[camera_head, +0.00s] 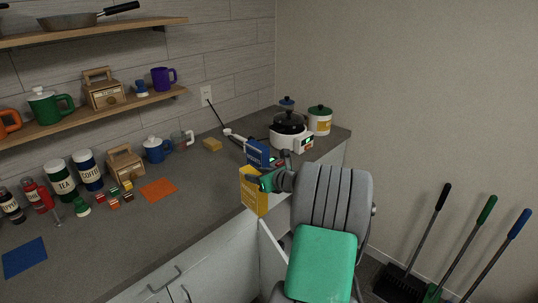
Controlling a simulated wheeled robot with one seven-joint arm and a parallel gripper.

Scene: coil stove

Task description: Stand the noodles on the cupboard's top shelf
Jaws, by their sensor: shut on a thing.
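My gripper (267,183) is at the counter's front edge, right of the picture's middle. It is shut on an upright yellow box (252,197), probably the noodles; its label is too small to read. The box is at the front edge, and I cannot tell whether it touches the counter. My arm hides part of its right side. A pale cupboard door (272,243) stands open below the counter, beside my arm. The cupboard's inside and top shelf are hidden by my arm and the counter.
A white cooker (291,134) and a green-lidded canister (319,121) stand at the back right. Brooms (472,242) lean at the right wall. The counter's middle (205,190) is clear.

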